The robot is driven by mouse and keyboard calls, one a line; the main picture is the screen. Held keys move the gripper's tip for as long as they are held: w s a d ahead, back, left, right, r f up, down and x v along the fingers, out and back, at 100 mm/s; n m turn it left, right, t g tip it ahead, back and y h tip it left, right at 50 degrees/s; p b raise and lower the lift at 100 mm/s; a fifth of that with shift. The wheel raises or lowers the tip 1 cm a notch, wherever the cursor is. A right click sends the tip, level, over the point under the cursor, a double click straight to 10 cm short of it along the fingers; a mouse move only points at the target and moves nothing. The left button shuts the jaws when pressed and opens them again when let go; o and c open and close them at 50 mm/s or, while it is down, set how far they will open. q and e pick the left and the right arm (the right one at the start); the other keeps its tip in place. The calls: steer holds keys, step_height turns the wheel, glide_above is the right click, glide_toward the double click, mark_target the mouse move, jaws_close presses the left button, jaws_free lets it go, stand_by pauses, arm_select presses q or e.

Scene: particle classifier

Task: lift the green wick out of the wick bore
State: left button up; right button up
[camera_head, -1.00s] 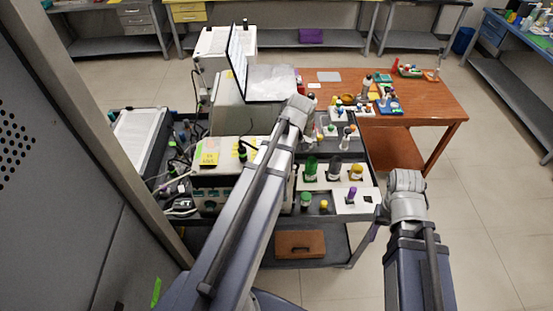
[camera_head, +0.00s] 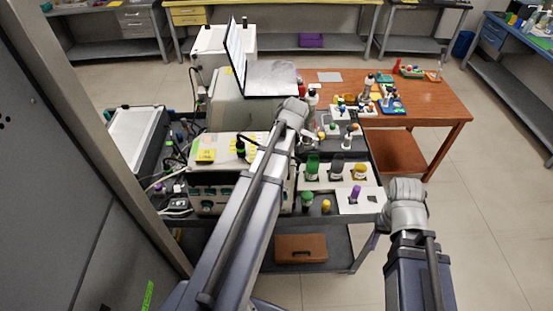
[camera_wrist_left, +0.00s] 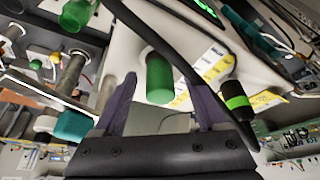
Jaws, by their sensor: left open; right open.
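A green cylinder (camera_wrist_left: 159,80) shows between the two spread fingers of my left gripper (camera_wrist_left: 162,100) in the left wrist view, beyond the fingertips and apart from them. A grey part is at its upper end. It appears to be the green wick; its bore is not clear. In the head view, an upright green cylinder (camera_head: 313,166) stands on the white rack, and a shorter green one (camera_head: 307,201) stands in front; I cannot tell which matches. My left gripper is mostly hidden by its arm there. My right gripper (camera_head: 378,220) is open and empty, beside the cart's right edge.
A dark bottle (camera_head: 336,168) and a yellow-topped one (camera_head: 359,172) stand beside the green cylinder. A purple piece (camera_head: 355,192) stands on the white plate. A black, green-banded piece (camera_wrist_left: 236,100) is near my left gripper. The instrument (camera_head: 205,185) borders the rack on the left.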

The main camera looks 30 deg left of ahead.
arm_select(q)
steer(key=shift+r, duration=0.1)
steer(key=shift+c, duration=0.3)
jaws_close()
stand_by(0.9)
